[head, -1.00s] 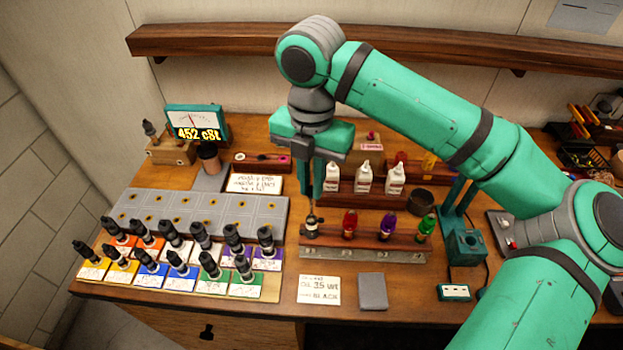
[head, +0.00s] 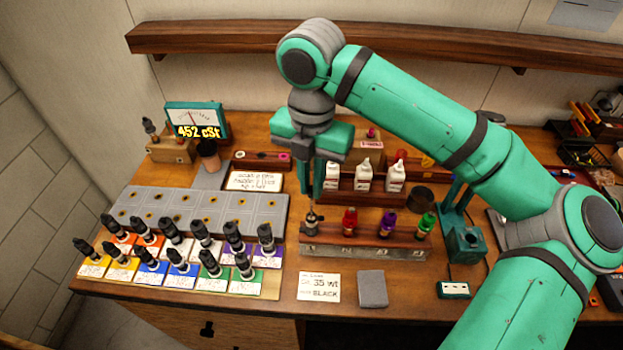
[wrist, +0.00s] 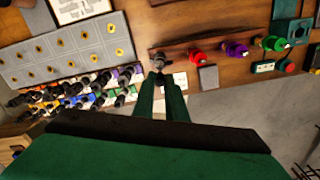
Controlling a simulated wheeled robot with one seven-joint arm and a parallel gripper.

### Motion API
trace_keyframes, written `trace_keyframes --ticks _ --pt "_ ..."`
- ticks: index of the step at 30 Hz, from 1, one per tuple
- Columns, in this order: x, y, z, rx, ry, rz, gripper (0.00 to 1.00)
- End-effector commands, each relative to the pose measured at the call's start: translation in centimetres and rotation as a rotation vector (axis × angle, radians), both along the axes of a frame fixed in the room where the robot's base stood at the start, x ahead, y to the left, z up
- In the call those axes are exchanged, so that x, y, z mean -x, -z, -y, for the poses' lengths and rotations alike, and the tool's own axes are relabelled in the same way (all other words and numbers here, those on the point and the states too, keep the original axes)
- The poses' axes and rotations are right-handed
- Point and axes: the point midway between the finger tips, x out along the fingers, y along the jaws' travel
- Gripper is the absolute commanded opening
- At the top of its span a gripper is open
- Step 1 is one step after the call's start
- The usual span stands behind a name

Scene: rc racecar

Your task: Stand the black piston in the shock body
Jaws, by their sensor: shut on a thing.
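The black piston (head: 311,222) is the dark grey piece with a thin upright rod at the left end of a wooden rack (head: 365,240). My gripper (head: 313,198) points straight down over it, with its green fingers closed on the rod's top. In the wrist view the fingertips (wrist: 158,74) meet at the grey piece (wrist: 158,61). I cannot tell whether the piece is still seated in the rack or slightly lifted. I cannot clearly pick out the shock body; a wooden block (head: 172,152) with a dark upright part (head: 149,128) stands at the back left.
Red (head: 349,222), purple (head: 387,225) and green (head: 426,226) pieces stand right of the black one. White bottles (head: 363,178) stand behind. A grey tray (head: 195,215) and several black-topped parts (head: 209,263) fill the left. A card reading 35 wt, BLACK (head: 319,286) lies in front.

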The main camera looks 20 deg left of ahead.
Motion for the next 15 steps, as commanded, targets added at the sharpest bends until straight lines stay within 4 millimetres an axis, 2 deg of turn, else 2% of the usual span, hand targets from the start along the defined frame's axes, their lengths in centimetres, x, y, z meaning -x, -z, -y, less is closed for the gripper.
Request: trace_keyframes --ticks 15 --pt "0.0 1.4 0.0 0.0 0.0 -0.001 0.0"
